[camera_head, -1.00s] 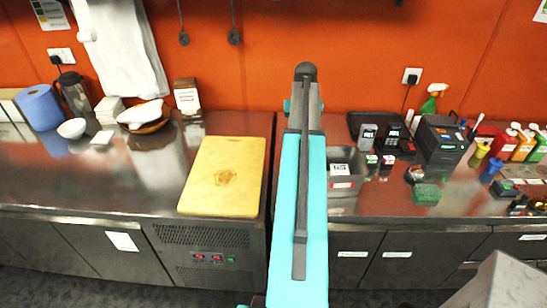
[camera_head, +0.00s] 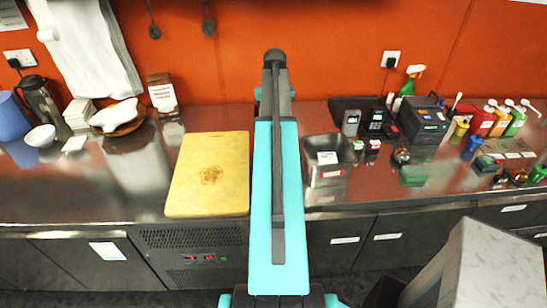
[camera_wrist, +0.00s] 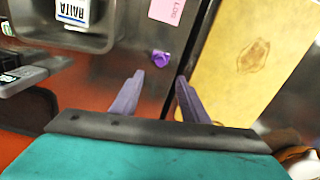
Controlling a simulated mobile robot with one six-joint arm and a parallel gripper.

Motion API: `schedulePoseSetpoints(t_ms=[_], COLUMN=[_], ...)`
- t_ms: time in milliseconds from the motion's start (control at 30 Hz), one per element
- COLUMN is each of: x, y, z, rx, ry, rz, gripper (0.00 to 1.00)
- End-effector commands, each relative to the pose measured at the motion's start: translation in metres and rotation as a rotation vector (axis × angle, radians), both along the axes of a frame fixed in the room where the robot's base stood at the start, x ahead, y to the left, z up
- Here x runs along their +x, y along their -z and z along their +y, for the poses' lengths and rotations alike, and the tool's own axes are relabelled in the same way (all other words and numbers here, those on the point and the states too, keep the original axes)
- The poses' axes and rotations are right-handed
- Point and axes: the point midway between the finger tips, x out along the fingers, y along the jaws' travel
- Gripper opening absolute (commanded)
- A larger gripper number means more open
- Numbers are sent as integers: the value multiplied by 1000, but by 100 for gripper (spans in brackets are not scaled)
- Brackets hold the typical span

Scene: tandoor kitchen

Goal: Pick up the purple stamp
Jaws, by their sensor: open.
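The purple stamp (camera_wrist: 161,58) shows in the wrist view as a small purple piece on the steel counter, just left of the dark gap beside the yellow board. My gripper (camera_wrist: 159,84) is open and empty. Its two purple-grey fingers point toward the stamp, which lies a little beyond the fingertips and is not between them. In the head view my arm covers the middle of the counter, and I cannot see the stamp or the fingers there.
A yellow cutting board (camera_head: 240,166) lies left of my arm; it also fills the wrist view's right side (camera_wrist: 275,40). A steel pan (camera_head: 312,172) with a label stands close on the right, upper left in the wrist view (camera_wrist: 96,42). Bottles and devices stand farther right.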

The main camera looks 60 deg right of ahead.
Motion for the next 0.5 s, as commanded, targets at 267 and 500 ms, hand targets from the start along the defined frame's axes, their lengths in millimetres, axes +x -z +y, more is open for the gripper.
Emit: schedulePoseSetpoints(t_ms=[267, 500], x=[1, 1], y=[32, 57], z=[1, 2], rx=[1, 0], ry=[-2, -2], rz=[1, 0], gripper=[41, 41])
